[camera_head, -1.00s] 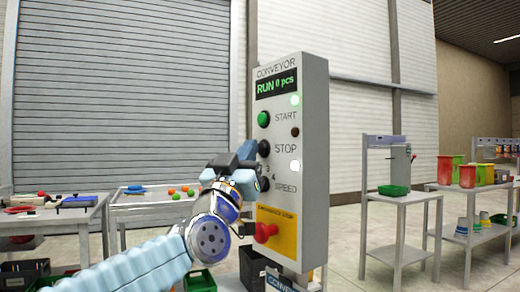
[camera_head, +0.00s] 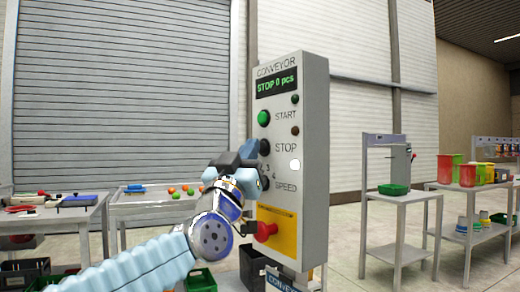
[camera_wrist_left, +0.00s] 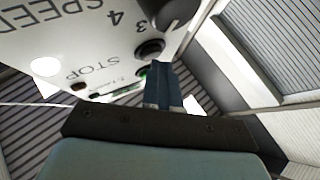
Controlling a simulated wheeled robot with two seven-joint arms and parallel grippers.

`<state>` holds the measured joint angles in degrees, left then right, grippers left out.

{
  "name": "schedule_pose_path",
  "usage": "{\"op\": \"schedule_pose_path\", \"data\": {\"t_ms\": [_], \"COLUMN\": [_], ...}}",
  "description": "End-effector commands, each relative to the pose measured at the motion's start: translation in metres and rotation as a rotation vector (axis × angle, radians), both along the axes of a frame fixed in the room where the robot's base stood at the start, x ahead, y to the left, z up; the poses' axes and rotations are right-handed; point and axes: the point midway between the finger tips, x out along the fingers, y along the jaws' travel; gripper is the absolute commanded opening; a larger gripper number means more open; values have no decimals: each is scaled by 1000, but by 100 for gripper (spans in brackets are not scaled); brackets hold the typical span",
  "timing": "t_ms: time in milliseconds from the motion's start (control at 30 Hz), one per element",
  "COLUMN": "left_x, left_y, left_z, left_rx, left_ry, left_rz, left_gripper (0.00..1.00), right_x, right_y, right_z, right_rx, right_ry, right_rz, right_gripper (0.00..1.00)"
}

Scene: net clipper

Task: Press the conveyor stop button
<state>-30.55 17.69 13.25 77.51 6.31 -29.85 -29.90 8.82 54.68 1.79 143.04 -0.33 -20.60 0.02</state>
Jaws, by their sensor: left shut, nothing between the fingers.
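The grey conveyor control box (camera_head: 313,150) stands upright on a post in the head view. Its display (camera_head: 277,85) reads "STOP 0 pcs". The green start button (camera_head: 264,118) is above the dark stop button (camera_head: 265,147). My left gripper (camera_head: 252,150) is shut and empty at the box's left front, close to the stop button and partly over the speed knob. In the left wrist view the shut blue fingers (camera_wrist_left: 163,85) point toward the panel near the black stop button (camera_wrist_left: 150,49). Whether they touch it I cannot tell. My right gripper is not in view.
A red emergency stop (camera_head: 265,232) on a yellow plate sits low on the box, just right of my left wrist.

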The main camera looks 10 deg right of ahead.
Motion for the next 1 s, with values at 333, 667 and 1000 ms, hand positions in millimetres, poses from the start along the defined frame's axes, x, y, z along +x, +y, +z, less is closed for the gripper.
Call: {"op": "schedule_pose_path", "data": {"t_ms": [333,667,1000], "left_x": [-7,-10,-27], "left_y": [13,16,45], "left_z": [-1,-2,-4], "left_rx": [1,0,0], "left_ry": [0,-1,-1], "left_rz": [1,1,1], "left_gripper": [0,0,0], "right_x": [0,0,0], "right_y": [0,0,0], "right_z": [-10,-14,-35], "right_rx": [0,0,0], "right_ry": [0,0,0], "right_rz": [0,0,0], "right_gripper": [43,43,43]}}
